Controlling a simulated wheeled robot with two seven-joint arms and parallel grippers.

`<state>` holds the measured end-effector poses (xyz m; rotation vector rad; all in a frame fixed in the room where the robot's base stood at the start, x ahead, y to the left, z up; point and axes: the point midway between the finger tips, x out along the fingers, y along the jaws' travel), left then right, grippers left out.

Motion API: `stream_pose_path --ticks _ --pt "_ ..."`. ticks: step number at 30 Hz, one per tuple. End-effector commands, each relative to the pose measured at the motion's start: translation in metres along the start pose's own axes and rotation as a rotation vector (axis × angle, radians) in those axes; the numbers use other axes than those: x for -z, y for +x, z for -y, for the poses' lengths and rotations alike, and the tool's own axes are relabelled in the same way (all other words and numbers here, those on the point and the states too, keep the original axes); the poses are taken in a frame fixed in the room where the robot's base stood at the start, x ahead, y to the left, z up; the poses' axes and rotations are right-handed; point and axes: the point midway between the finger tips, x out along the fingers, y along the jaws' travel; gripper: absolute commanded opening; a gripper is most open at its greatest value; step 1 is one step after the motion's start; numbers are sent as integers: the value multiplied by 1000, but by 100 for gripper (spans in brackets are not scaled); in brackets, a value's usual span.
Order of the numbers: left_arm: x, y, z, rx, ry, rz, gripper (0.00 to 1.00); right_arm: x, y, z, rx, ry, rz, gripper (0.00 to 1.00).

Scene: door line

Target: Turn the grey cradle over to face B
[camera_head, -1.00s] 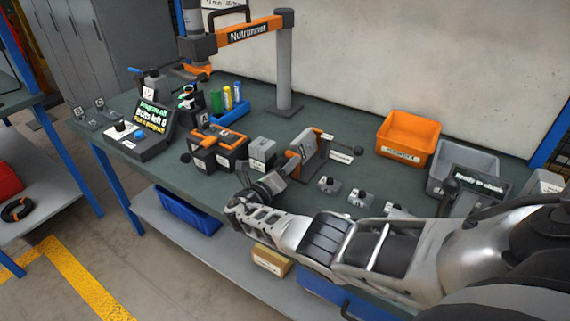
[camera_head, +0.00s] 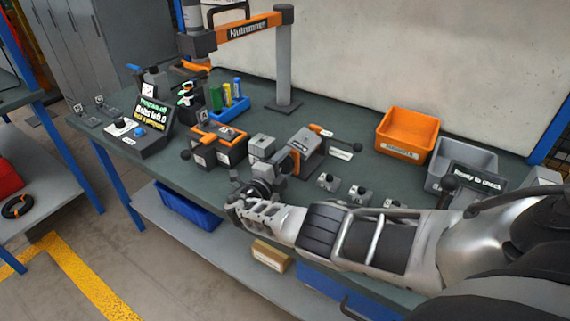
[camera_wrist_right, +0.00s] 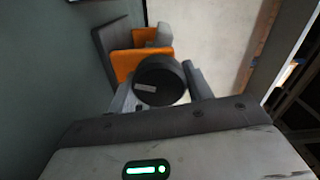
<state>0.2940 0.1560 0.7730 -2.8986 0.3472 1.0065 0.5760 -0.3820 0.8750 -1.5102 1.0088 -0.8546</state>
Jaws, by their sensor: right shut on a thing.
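The grey cradle (camera_head: 313,143) stands on the bench right of centre in the head view, with an orange plate (camera_head: 301,150) on its side. In the right wrist view its orange plate (camera_wrist_right: 126,65) and grey part (camera_wrist_right: 112,45) show beyond the fingers. My right gripper (camera_head: 268,184) is at the cradle's near left side. In the right wrist view it is shut on a round black knob (camera_wrist_right: 160,80) in front of the orange plate. The join between knob and cradle is hidden. I cannot read any face letter on the cradle. My left gripper is not in view.
A grey block (camera_head: 262,146) and a black-and-orange fixture (camera_head: 217,147) stand left of the cradle. Orange (camera_head: 408,134) and grey (camera_head: 462,162) bins stand farther right. The nutrunner post (camera_head: 284,60) rises behind.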

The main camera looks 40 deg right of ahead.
Motion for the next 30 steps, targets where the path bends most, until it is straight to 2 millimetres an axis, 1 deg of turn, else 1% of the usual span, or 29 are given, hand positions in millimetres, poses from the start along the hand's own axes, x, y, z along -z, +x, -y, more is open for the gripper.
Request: stream_pose_path --ticks 3,10,27,28,29,30 --pt "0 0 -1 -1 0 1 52 1 -1 -2 -5 -70 -2 28" --pt "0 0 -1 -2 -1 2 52 1 -1 -2 -4 -156 -1 28" --pt "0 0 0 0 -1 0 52 1 -1 -2 -5 -186 -1 28" --pt "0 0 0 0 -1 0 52 1 -1 -2 -5 -186 -1 53" --pt "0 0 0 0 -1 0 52 1 -1 -2 -5 -186 -1 61" --pt "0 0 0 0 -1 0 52 1 -1 -2 -5 -186 -1 72"
